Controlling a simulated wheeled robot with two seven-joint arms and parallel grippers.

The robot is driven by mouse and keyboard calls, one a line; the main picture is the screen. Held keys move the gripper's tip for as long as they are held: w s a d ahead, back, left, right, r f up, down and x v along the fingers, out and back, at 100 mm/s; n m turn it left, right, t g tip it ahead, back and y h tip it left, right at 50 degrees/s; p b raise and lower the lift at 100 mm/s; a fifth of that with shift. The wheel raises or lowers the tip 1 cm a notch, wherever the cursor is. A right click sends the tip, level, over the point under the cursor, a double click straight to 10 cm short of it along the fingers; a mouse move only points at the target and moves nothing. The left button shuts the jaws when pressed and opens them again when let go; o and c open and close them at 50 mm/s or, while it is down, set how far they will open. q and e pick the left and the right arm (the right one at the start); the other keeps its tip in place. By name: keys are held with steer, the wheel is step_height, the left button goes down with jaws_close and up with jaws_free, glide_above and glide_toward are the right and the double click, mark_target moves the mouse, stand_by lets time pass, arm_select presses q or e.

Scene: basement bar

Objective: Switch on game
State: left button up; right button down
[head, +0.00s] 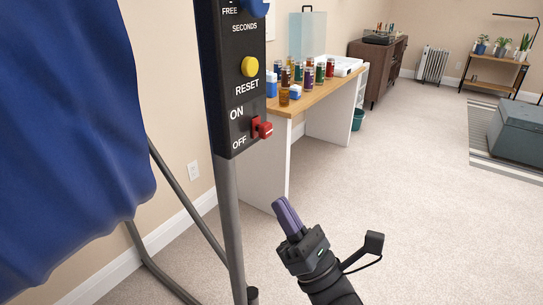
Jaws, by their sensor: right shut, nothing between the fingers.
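The game's black control panel (232,85) is fixed to a grey post on the left side of the head view. A red switch (262,128) sits near the panel's bottom, beside the labels ON above and OFF below. The switch's lever sticks out to the right; I cannot tell clearly which position it is in. A yellow button (249,67) is above it, over the label RESET. My right gripper (283,207) is below and a little right of the switch, apart from it. Its purple fingers are shut and empty, pointing up. My left gripper is not in view.
A blue cloth (70,140) hangs at the left on grey tube legs (185,200). A wood-topped table (318,91) with several bottles stands behind the panel. A dark cabinet (381,70) and a grey chest (518,135) are farther back.

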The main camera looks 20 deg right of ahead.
mark_target(267, 131)
steer(key=x, duration=0.5)
steer(key=shift+w+r, duration=0.1)
steer(key=shift+r, duration=0.25)
steer(key=shift+w+d+r, duration=0.1)
steer(key=shift+d+r, duration=0.1)
steer(key=shift+r, duration=0.95)
steer(key=shift+w+d+r, duration=0.1)
steer(key=shift+r, duration=0.35)
step_height(267, 131, up, 3)
steer(key=p, duration=0.3)
steer(key=shift+r, duration=0.15)
